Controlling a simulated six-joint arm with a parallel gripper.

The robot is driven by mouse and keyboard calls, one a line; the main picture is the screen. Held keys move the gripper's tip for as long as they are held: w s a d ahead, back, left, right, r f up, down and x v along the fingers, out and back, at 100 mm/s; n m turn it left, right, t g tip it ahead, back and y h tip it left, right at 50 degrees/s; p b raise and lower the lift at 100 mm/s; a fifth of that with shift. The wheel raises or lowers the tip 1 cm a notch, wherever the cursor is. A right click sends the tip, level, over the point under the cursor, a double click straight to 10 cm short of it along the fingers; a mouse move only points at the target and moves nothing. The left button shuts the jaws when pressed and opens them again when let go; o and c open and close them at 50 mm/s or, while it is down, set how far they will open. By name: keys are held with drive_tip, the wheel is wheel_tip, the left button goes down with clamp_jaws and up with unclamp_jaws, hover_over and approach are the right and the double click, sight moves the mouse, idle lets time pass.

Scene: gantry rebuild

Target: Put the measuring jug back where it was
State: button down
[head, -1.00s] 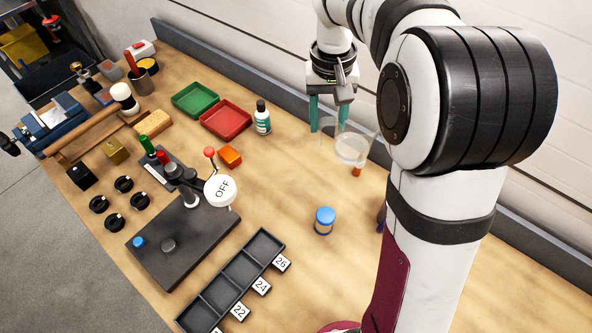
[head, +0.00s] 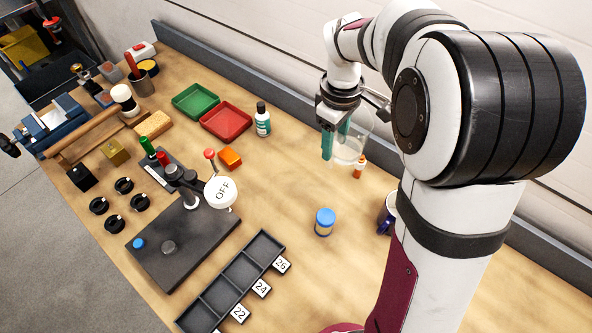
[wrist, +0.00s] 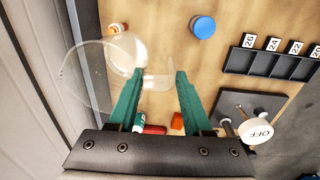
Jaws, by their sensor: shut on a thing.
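The clear measuring jug (head: 352,148) is at the back of the bench, right of the small bottle, with its see-through wall and pale base showing. My gripper (head: 335,150) has its two teal fingers at the jug's left side and is shut on it. In the wrist view the jug (wrist: 90,80) spreads to the left of and behind the fingers of my gripper (wrist: 159,75). The exact grip spot is hard to make out through the clear wall. I cannot tell whether its base touches the bench.
An orange-and-white small bottle (head: 359,168) stands close right of the jug. The small white-labelled bottle (head: 262,118) and red tray (head: 226,121) are to its left. A blue-lidded jar (head: 324,221) and a dark blue mug (head: 388,214) are nearer. Bench between jug and jar is clear.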

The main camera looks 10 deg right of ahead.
drive_tip(key=shift+f, duration=0.4)
drive_tip(key=shift+w+a+f, duration=0.1)
drive_tip(key=shift+a+f, duration=0.15)
drive_tip(key=w+a+f, duration=0.3)
drive_tip(key=a+f, duration=0.7)
drive_tip(key=shift+w+a+f, duration=0.3)
drive_tip(key=shift+w+f, duration=0.05)
drive_tip(key=shift+f, duration=0.05)
drive_tip(key=shift+c, duration=1.6)
unclamp_jaws()
drive_tip(key=shift+f, duration=0.1)
